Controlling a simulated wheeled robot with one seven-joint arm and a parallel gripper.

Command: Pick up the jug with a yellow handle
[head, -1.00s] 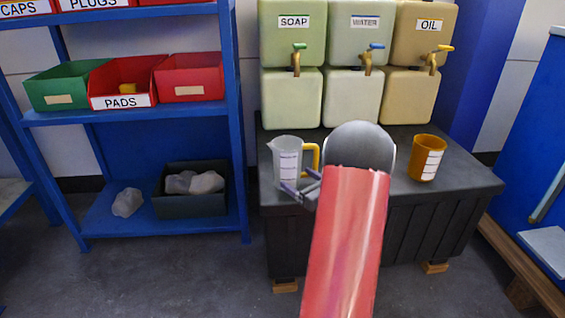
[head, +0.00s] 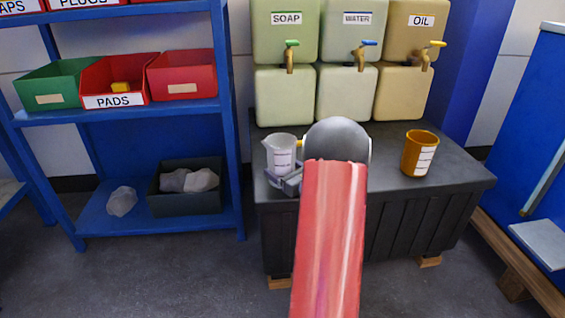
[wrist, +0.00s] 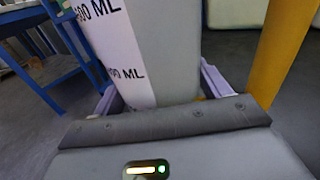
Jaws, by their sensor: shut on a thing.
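The jug (head: 281,153) is a pale, translucent vessel with a white measuring label and a yellow handle, mostly hidden behind my arm in the head view. It stands upright at the left end of the dark bench. My gripper (head: 284,182) is at its lower body and shut on it. In the wrist view the jug body (wrist: 172,50) fills the middle, with a finger on each side of it. The yellow handle (wrist: 285,45) rises at the right, outside the fingers. Whether the jug's base touches the bench is hidden.
An orange cup (head: 419,153) with a white label stands on the right of the bench (head: 385,190). Behind are stacked tanks labelled SOAP, WATER (head: 350,30) and OIL with taps. A blue shelf (head: 228,130) with bins stands at the left.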

